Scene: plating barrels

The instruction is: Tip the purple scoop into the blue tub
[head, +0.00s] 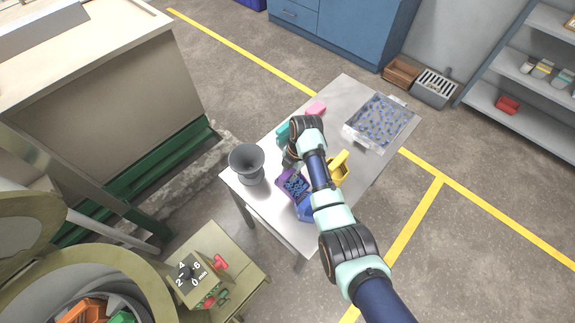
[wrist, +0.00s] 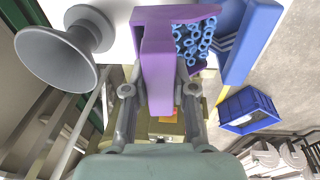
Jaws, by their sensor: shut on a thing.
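The purple scoop (head: 284,190) is in my gripper (head: 291,164), over the front part of the metal table. In the wrist view the fingers of my gripper (wrist: 157,95) are shut on the handle of the purple scoop (wrist: 156,60). Several small blue rings (wrist: 192,40) lie in its bowl. The blue tub (head: 304,208) is close beside the scoop, partly hidden by my arm. In the wrist view the tub (wrist: 256,38) is right of the scoop, cut by the frame edge. I cannot tell the scoop's exact height.
A grey funnel (head: 246,164) stands left of the scoop. A yellow scoop (head: 340,167) is right of my arm, and a teal one (head: 282,132) and a pink item (head: 316,108) are behind. A clear tray (head: 362,143) of blue parts is at the table's far right.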

